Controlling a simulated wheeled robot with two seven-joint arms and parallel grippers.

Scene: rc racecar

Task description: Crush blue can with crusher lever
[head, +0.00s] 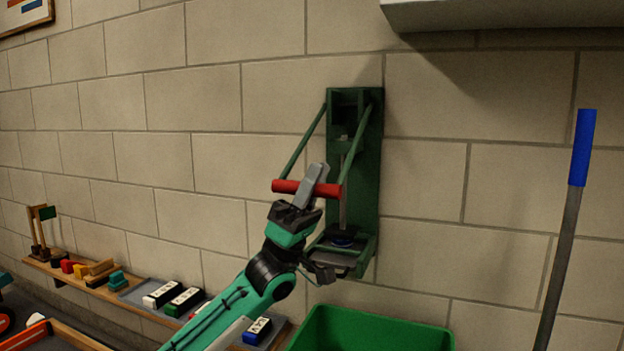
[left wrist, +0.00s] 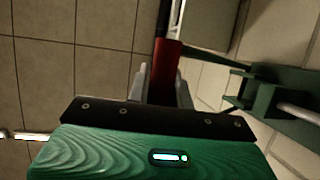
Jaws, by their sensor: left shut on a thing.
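The green can crusher (head: 368,150) is mounted on the block wall. Its two green side arms come down to a red lever handle (head: 286,187), low in front of the frame. My left gripper (head: 316,178) is shut around this handle. In the left wrist view the red handle (left wrist: 166,66) lies between the fingers (left wrist: 162,85). A thin strip of blue, the blue can (head: 342,243), shows under the dark press plate (head: 343,232) at the crusher's base. Most of the can is hidden, so its shape is unclear. My right gripper is not in view.
A green bin (head: 370,330) stands below the crusher. A blue-topped pole (head: 573,200) leans at the right. A wooden shelf (head: 75,275) with small coloured items runs along the wall at left. A pale box edge (head: 500,14) juts out above.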

